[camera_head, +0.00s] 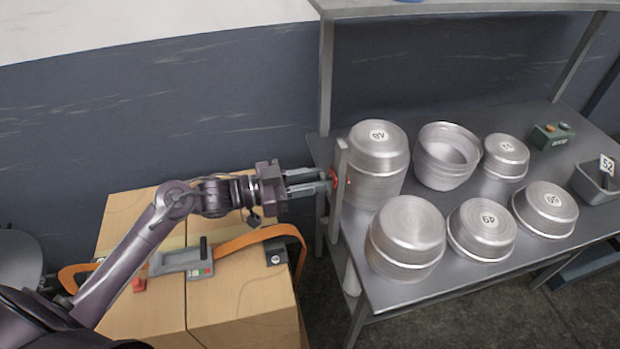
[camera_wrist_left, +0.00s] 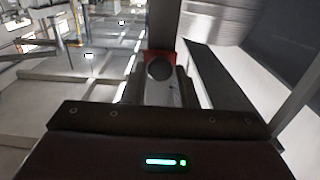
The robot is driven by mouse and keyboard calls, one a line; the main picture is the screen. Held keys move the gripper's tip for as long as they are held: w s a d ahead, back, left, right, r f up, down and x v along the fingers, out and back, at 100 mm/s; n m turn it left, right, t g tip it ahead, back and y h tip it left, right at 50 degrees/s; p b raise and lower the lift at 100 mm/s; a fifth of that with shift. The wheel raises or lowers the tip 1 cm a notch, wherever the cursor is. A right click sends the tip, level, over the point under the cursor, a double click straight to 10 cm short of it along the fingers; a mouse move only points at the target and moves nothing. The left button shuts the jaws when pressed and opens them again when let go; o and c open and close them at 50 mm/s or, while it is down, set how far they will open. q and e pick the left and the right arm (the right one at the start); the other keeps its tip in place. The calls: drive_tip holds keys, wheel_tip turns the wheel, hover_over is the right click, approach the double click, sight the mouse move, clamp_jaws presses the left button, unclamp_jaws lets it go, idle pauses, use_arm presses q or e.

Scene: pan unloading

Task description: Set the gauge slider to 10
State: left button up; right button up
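The gauge is a grey upright post (camera_head: 339,190) at the left edge of the metal table. A red slider (camera_head: 334,179) sits on it about halfway up. The slider also shows in the left wrist view (camera_wrist_left: 178,60) as a red plate with a dark round knob. My left gripper (camera_head: 325,181) points right at the slider, its two fingers apart, tips at the knob. In the left wrist view the knob lies between the fingers; contact is unclear. The gauge marks cannot be read. My right gripper is out of view.
Several metal pans, some with number labels, crowd the metal table (camera_head: 430,285); the tall stack (camera_head: 378,175) stands close behind the post. A green box (camera_head: 552,135) and grey bin (camera_head: 592,186) are at right. Strapped cardboard boxes (camera_head: 240,315) lie below my left arm.

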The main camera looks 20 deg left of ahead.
sight(337, 152)
use_arm(q)
clamp_jaws()
drive_tip(key=shift+r, duration=0.25)
wheel_tip(337, 152, up, 6)
drive_tip(key=p, duration=0.5)
drive_tip(key=shift+p, duration=0.4)
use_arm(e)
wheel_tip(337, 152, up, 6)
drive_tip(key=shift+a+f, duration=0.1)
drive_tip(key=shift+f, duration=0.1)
use_arm(q)
drive_tip(key=shift+w, duration=0.1)
drive_tip(key=shift+o, duration=1.6)
unclamp_jaws()
drive_tip(key=shift+o, duration=1.4)
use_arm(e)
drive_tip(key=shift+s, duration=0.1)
use_arm(q)
drive_tip(key=shift+f, duration=0.1)
